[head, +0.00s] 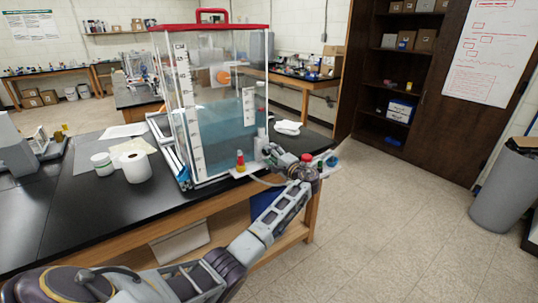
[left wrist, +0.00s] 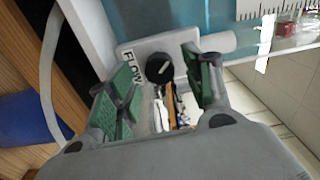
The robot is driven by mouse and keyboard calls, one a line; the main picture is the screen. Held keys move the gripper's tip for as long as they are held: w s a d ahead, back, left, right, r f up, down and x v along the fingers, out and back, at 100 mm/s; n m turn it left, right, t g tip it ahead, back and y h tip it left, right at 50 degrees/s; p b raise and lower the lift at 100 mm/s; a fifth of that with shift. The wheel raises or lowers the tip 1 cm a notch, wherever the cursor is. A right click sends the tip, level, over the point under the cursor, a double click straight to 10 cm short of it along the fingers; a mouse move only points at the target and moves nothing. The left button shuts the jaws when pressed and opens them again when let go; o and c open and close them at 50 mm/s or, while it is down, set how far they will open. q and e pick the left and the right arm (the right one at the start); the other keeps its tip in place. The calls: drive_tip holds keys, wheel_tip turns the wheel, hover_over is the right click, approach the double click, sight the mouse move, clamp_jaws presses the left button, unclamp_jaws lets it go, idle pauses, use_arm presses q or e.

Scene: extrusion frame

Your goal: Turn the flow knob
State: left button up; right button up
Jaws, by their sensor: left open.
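The flow knob (left wrist: 159,69) is a round black knob with a white pointer line, on a pale plate (left wrist: 180,42) marked FLOW, in the left wrist view. My left gripper (left wrist: 160,62) is open, with one green-padded finger on each side of the knob. The fingers look apart from the knob, though the exact gap is hard to judge. In the head view my left gripper (head: 279,158) is at the tank's lower right corner, and I cannot make out the knob there. My right gripper is not in view.
A clear tank (head: 215,108) with a red lid and bluish water stands on the black bench (head: 105,222). A pale hose (left wrist: 48,70) runs left of my gripper. A white roll (head: 136,167) sits left of the tank.

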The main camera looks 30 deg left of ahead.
use_arm(q)
drive_tip(key=v, duration=1)
drive_tip(key=shift+f, duration=0.2)
idle(1.4)
